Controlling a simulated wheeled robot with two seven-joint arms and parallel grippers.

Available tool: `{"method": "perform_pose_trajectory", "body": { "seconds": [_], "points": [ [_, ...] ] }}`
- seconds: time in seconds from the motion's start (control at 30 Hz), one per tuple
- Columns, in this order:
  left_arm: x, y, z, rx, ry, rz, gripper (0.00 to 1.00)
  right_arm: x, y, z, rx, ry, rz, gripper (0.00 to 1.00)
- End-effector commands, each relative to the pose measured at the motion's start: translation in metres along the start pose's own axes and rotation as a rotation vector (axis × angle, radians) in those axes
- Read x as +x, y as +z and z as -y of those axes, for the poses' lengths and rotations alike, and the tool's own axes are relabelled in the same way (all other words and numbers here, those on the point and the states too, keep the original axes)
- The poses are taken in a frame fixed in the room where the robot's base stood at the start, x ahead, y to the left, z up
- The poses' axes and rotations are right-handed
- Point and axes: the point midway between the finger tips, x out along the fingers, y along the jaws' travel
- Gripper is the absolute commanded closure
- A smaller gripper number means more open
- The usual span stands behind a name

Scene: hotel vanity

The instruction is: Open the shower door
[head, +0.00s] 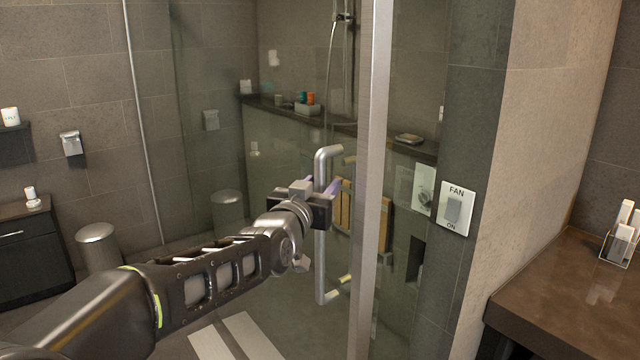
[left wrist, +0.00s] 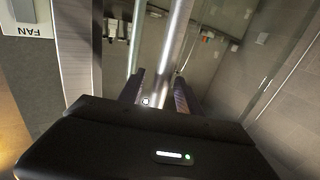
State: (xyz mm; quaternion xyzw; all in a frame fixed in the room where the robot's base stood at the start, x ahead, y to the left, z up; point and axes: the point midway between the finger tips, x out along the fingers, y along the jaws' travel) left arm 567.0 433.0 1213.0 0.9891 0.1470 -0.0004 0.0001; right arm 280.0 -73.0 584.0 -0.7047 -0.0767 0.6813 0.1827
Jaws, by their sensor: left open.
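The glass shower door (head: 275,160) stands upright and looks shut. Its silver vertical bar handle (head: 320,265) is near the metal post, with bent ends at top and bottom. My left gripper (head: 330,190) is at the upper part of the handle, its fingers on either side of the bar. In the left wrist view, the handle bar (left wrist: 176,40) runs up between the two open fingers of my left gripper (left wrist: 158,88). I cannot tell whether either finger touches the bar. My right gripper is not in view.
A metal post (head: 371,180) stands right of the handle, beside a wall with a fan switch (head: 456,209). A brown counter (head: 560,285) is at the right. A bin (head: 98,248) and dark cabinet (head: 32,245) stand left. A striped mat (head: 235,338) lies on the floor.

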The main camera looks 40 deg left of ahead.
Motion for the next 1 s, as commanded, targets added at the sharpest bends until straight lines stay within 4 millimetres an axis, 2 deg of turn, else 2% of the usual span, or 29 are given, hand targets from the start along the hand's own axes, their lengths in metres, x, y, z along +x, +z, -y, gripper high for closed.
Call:
{"method": "perform_pose_trajectory", "body": {
  "seconds": [0.2,0.7,1.0],
  "points": [
    [-0.0002,0.0000,0.0002,0.000,0.000,-0.001,0.60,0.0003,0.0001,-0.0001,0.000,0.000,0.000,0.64],
    [-0.0004,-0.0001,0.0001,0.000,0.000,-0.001,1.00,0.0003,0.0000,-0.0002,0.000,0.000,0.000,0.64],
    [-0.0004,-0.0001,0.0000,0.000,0.000,0.000,1.00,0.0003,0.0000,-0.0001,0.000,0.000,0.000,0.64]
  ]
}}
